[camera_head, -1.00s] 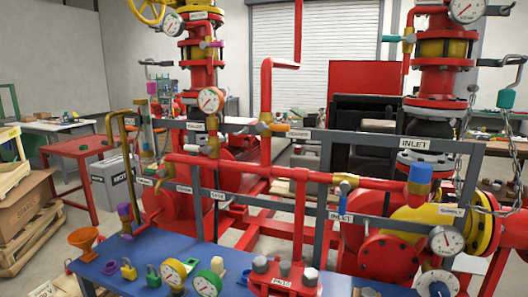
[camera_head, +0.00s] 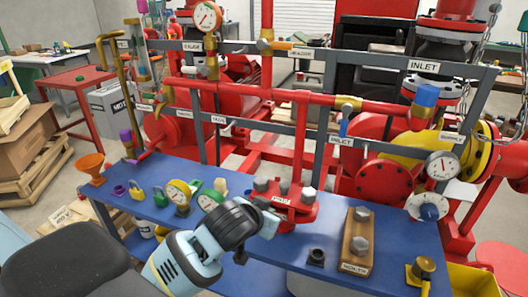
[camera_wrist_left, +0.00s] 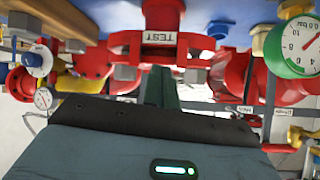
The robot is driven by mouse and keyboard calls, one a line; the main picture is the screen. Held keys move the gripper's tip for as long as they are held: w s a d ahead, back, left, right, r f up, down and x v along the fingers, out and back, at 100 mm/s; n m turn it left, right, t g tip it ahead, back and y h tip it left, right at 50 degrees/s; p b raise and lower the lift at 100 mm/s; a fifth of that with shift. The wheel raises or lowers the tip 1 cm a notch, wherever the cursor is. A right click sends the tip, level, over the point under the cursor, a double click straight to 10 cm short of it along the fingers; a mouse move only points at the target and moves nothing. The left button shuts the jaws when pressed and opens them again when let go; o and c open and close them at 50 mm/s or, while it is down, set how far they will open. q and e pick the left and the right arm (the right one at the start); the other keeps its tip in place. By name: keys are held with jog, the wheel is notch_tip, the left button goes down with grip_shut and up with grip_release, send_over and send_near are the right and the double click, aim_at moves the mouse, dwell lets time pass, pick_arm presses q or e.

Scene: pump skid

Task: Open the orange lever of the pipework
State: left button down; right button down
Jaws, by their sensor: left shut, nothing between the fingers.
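The pipework is red pipe (camera_head: 330,99) on a grey frame. A small orange lever (camera_head: 280,45) sits at a brass valve (camera_head: 264,45) on the upright red pipe, beside the HEADER label, and lies roughly along the frame's top rail. My left gripper (camera_head: 268,203) is over the blue bench, lower than the orange lever and nearer to me. It is shut and empty, close to the red TEST block (camera_head: 283,205); whether they touch I cannot tell. In the left wrist view the shut fingers (camera_wrist_left: 160,88) point at the TEST block (camera_wrist_left: 157,42). My right gripper is not in view.
The blue bench (camera_head: 215,262) holds gauges (camera_head: 178,191), padlocks, an orange funnel (camera_head: 90,167) and a wooden block with bolts (camera_head: 357,245). A lower brass valve has a blue lever (camera_head: 344,123). The grey top rail (camera_head: 350,60) runs across behind the bench.

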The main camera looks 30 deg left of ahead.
pick_arm(q)
jog(key=w+a+r+n+t, duration=0.1)
jog(key=w+r, duration=0.3)
jog(key=r, duration=0.6)
jog(key=w+a+r+n+t+y, duration=0.1)
jog(key=w+a+r+t, duration=0.2)
jog(key=r, duration=0.8)
jog(key=w+a+r+t+y, duration=0.1)
jog(key=w+a+r, duration=0.3)
jog(key=r, duration=0.6)
jog(key=shift+w+r+n+t, duration=0.3)
jog(key=shift+r+n+t, duration=0.1)
jog(key=shift+t, duration=0.5)
